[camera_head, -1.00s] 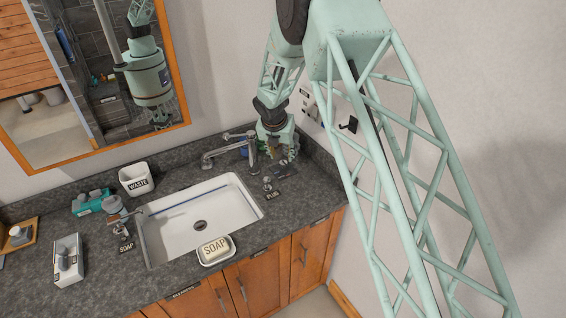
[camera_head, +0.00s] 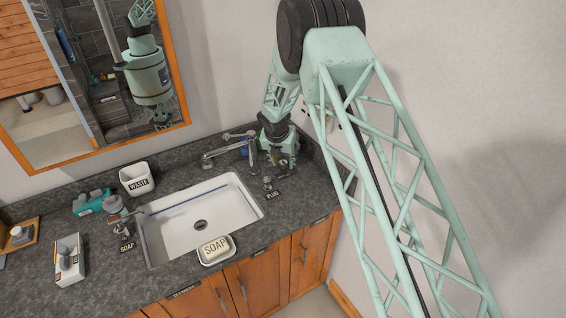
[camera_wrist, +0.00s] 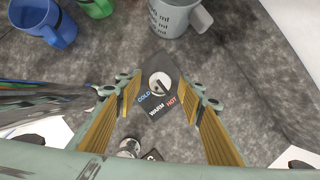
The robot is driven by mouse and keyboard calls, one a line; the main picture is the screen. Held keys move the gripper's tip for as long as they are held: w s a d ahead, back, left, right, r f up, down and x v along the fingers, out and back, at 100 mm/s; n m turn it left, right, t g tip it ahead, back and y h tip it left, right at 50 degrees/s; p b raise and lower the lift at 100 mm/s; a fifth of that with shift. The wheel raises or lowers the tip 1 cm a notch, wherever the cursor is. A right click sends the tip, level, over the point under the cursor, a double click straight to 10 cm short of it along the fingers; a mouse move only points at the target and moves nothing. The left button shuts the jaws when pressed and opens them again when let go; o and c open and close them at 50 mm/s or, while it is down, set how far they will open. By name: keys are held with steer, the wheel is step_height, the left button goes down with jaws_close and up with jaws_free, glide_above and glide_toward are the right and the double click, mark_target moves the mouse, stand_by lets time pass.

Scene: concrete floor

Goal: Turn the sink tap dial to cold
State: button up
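The tap dial (camera_wrist: 159,84) is a round pale knob on a dark plate marked COLD, WARM and HOT, seen in the wrist view. COLD is on the left, WARM at the bottom and HOT on the right. Which mark the knob points to is too small to tell. My gripper (camera_wrist: 163,95) is open, its yellow-padded fingers on either side of the dial, with no clear contact. In the head view my gripper (camera_head: 283,160) is low over the counter, right of the tap (camera_head: 228,147), and hides most of the dial.
The white sink (camera_head: 170,233) lies left of my gripper. The plug control (camera_head: 269,186) is just in front of it. In the wrist view a blue cup (camera_wrist: 42,20), a green cup (camera_wrist: 97,7) and a grey measuring jug (camera_wrist: 180,18) stand close behind the dial. A wall is to the right.

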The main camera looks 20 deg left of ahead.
steer(key=c, duration=0.8)
steer(key=shift+c, duration=0.2)
steer(key=shift+a+f+m+b, duration=0.1)
steer(key=shift+f+m+b, duration=0.05)
steer(key=shift+m+b, duration=0.65)
steer(key=shift+m+h+b, duration=0.4)
steer(key=shift+b, duration=0.1)
steer(key=shift+m+h+b, duration=0.7)
steer(key=shift+m+b, duration=0.05)
steer(key=shift+m, duration=0.95)
steer(key=o, duration=0.8)
